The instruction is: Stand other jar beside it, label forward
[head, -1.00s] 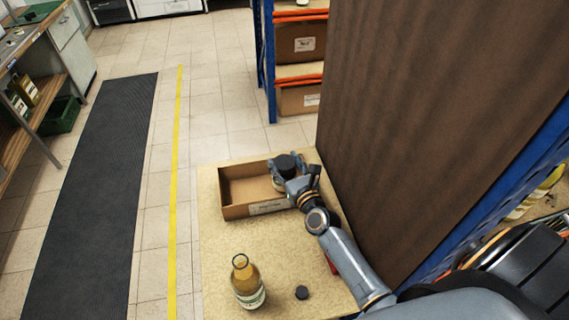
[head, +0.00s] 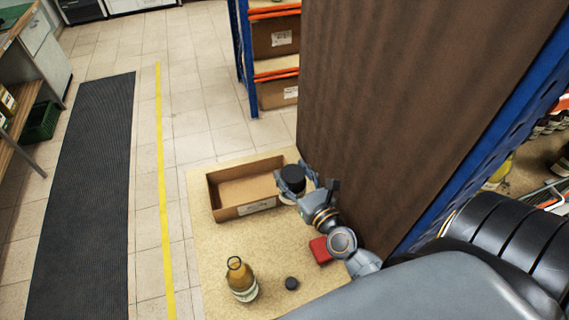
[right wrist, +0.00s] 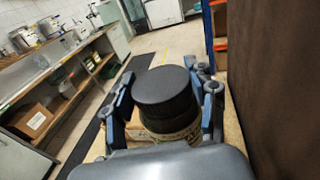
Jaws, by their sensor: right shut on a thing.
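My right gripper (head: 297,184) is shut on a jar with a black lid (head: 291,176), at the right front corner of the open cardboard box. In the right wrist view the lid (right wrist: 164,90) fills the space between the fingers. Part of a printed pale label (right wrist: 175,133) shows below it; the rest of the jar is hidden. The cardboard box (head: 245,210) looks empty inside. My left gripper is not in view.
A small black cap (head: 291,283) and a red block (head: 320,250) lie on the tabletop (head: 215,240). A tall brown panel (head: 400,110) closes off the right side. The tabletop between box and open jar is clear.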

